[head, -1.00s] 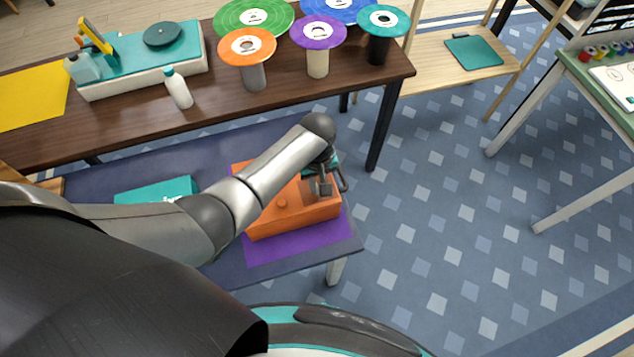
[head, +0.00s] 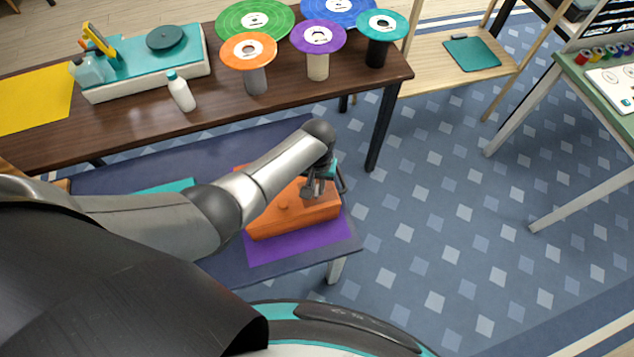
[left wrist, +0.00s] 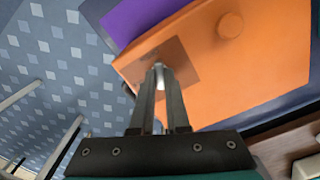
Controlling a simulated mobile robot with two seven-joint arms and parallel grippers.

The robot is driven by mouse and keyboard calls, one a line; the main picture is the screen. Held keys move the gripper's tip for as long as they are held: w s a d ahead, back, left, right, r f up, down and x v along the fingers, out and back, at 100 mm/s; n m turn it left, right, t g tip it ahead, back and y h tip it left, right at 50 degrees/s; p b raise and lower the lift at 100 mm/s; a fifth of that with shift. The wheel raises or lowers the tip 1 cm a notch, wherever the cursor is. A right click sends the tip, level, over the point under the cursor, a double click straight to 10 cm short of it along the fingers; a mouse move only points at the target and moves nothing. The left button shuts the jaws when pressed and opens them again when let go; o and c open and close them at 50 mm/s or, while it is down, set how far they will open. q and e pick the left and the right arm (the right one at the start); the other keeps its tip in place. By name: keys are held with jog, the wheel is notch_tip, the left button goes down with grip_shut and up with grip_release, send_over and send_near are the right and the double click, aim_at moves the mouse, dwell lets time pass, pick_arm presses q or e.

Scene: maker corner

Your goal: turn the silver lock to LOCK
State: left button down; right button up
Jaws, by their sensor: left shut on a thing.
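An orange box (head: 298,219) sits on a purple mat (head: 290,247) at the right end of the low table. The box also shows in the left wrist view (left wrist: 268,78), with a round orange knob (left wrist: 230,25) and a brownish square plate (left wrist: 178,66) on its face. My left gripper (head: 312,190) is over the plate. In the left wrist view its fingers (left wrist: 160,82) are shut on a small silver piece (left wrist: 159,72), the silver lock, standing at the plate. The fingers hide most of the lock, and no LOCK marking is readable. My right gripper is not in view.
A dark wooden table (head: 210,119) stands behind, with several coloured discs on stands, a white bottle (head: 181,92) and a teal-topped device (head: 140,65). A teal item (head: 168,187) lies left of the box, partly behind my arm.

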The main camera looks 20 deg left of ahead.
pick_arm(q)
jog(key=m+p, duration=0.1)
jog(key=m, duration=0.2)
jog(key=shift+m, duration=0.3)
jog(key=m, duration=0.2)
jog(key=shift+m, duration=0.4)
jog(key=m, duration=0.6)
jog(key=shift+p, duration=0.35)
jog(key=c, duration=0.9)
grip_release()
